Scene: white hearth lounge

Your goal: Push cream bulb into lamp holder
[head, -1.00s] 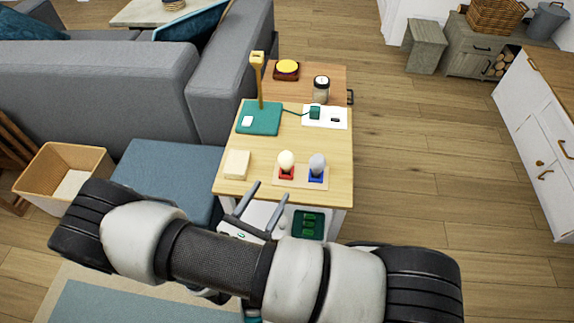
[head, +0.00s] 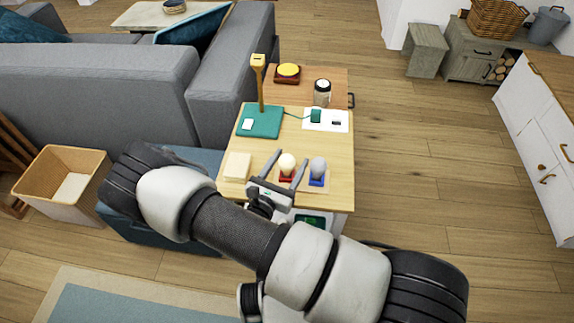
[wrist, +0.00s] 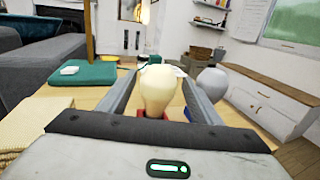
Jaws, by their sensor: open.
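The cream bulb (head: 287,162) stands upright in a red stand (head: 286,176) near the front of the light wood table. My gripper (head: 287,165) is open, with one finger on each side of the cream bulb. In the wrist view the cream bulb (wrist: 158,88) shows between my two fingers (wrist: 155,93); whether they touch it I cannot tell. The lamp is a yellow upright post (head: 261,82) on a teal base (head: 259,122) at the table's back left. The inside of its holder, at the top, cannot be made out.
A grey bulb (head: 318,167) in a blue stand (head: 317,180) is close on the right. A white plate (head: 326,121) with a teal plug and a jar (head: 322,92) are behind. The table's middle is clear.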

